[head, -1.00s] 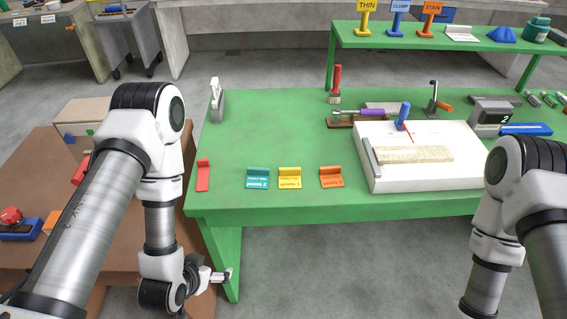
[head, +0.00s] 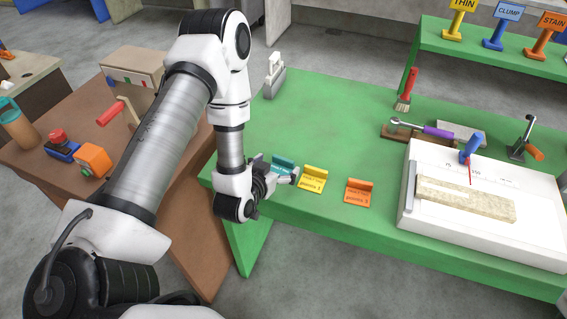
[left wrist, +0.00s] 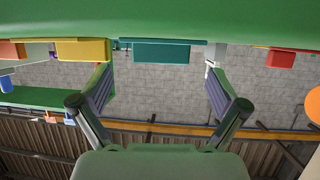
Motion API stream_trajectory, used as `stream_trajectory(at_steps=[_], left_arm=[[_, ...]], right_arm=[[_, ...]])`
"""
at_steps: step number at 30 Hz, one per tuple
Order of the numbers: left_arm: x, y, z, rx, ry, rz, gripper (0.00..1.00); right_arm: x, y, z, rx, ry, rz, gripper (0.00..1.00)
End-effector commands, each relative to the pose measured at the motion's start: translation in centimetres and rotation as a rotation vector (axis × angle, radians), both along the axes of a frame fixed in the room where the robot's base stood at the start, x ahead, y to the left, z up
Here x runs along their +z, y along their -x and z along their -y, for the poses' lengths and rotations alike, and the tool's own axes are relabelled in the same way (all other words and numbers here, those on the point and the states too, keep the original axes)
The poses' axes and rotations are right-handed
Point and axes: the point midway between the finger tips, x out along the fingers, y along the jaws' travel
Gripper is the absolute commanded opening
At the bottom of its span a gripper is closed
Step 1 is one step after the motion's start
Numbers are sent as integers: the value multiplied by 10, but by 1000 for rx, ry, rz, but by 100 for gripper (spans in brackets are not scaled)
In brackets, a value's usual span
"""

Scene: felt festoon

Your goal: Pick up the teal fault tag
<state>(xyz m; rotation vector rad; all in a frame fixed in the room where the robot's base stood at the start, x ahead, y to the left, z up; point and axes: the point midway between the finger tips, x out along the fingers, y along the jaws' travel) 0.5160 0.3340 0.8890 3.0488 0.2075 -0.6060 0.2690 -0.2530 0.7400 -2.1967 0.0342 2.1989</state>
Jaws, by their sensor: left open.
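The teal fault tag (head: 284,163) lies on the green table (head: 330,130) near its front left edge, partly hidden by my left gripper (head: 290,176). The gripper is open and empty. Whether a finger touches the tag cannot be told. My right gripper is not in view.
A yellow tag (head: 313,180) lies just right of the teal one, and an orange tag (head: 358,193) beyond it. A red piece (left wrist: 281,58) shows at the right in the left wrist view. A white scale-like board (head: 430,225) stands further right.

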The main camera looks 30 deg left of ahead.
Motion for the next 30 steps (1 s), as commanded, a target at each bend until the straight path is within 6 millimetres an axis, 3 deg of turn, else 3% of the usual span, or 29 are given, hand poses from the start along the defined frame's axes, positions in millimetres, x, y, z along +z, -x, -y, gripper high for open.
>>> stream_trajectory(at_steps=[1,5,11,12,16,17,30], left_arm=[[0,-9,-1,-2,-3,2,98],[-10,-26,-4,0,-1,1,98],[-13,-28,-4,0,0,-1,98],[-13,-28,-4,0,0,-1,94],[-13,-28,-4,0,0,-1,49],[-13,-28,-4,0,0,-1,47],[-9,-29,-4,0,0,-1,47]], right_arm=[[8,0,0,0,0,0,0],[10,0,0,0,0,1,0],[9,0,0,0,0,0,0],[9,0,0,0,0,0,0],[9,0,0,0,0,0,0],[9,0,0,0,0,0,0],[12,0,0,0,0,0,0]])
